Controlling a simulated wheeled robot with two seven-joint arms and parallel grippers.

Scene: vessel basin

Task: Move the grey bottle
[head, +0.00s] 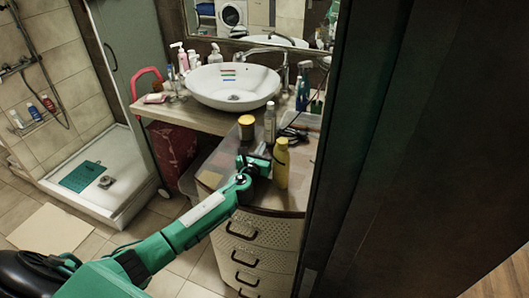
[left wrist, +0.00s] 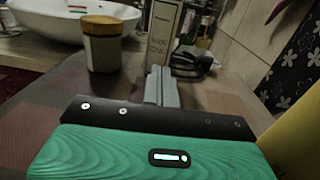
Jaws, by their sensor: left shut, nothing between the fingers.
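The grey bottle (head: 270,124) stands upright on the counter, behind my left gripper in the head view. In the left wrist view a pale bottle with dark writing, seemingly the same grey bottle (left wrist: 163,30), stands straight beyond the fingers, its top cut off by the frame. My left gripper (head: 262,151) is low over the counter, on the near side of the bottle. Its fingers (left wrist: 160,85) are closed together with nothing between them, and they appear apart from the bottle. My right gripper is in neither view.
A yellow bottle (head: 281,165) stands close to the right of my left gripper. A jar with a yellow lid (head: 246,127) stands left of the grey bottle. The white basin (head: 233,86) is behind. Dark items (left wrist: 195,62) lie right of the bottle. A dark panel (head: 420,150) fills the right side.

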